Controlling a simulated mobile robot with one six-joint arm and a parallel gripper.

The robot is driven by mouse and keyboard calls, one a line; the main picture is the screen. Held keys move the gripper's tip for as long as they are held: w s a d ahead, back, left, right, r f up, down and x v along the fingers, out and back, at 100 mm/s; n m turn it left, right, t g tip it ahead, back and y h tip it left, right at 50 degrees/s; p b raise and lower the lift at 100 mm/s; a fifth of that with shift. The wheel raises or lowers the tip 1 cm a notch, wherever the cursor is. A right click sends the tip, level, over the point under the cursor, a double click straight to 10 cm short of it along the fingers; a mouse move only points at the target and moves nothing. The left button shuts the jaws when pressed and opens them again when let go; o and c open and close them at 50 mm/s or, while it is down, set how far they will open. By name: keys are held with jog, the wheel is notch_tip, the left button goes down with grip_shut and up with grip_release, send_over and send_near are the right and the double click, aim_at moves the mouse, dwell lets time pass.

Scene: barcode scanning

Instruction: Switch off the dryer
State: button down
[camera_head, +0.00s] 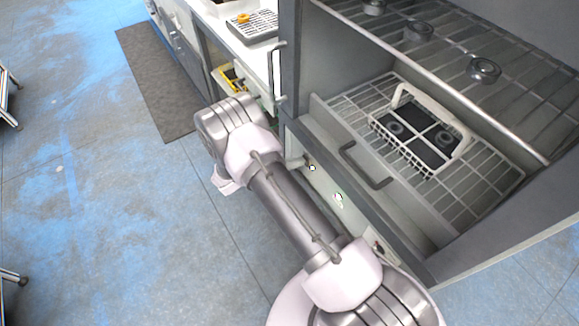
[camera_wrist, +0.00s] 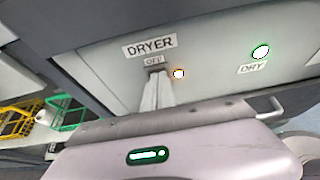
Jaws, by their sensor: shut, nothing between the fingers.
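The dryer's control panel (camera_wrist: 210,65) fills the upper part of the wrist view. It carries a DRYER label (camera_wrist: 149,46) with a small OFF label (camera_wrist: 154,60) under it. An orange light (camera_wrist: 178,73) glows right of the OFF label, and a bright green-ringed light (camera_wrist: 261,51) sits above a DRY label (camera_wrist: 253,68). My gripper (camera_wrist: 157,77) is shut and empty, its tips just below the OFF label, at or very near the panel. The tips hide what lies behind them, and contact cannot be told. In the head view the panel (camera_head: 325,187) is partly behind my arm.
Above the panel, the cabinet is open, with a pulled-out rack (camera_head: 480,185) holding a white basket (camera_head: 455,122) with dark items. A drawer handle (camera_head: 365,168) sticks out. Yellow (camera_wrist: 18,118) and green (camera_wrist: 68,112) racks stand at left. The blue floor (camera_head: 90,230) at left is mostly clear.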

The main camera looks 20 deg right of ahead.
jog(key=shift+w+d+r+y+p, duration=0.1)
jog(key=shift+d+r+y+p, duration=0.05)
jog(key=shift+d+y+p, duration=0.3)
jog(key=shift+a+r, duration=0.1)
jog(key=shift+r+p, duration=0.6)
jog(key=shift+r, duration=0.15)
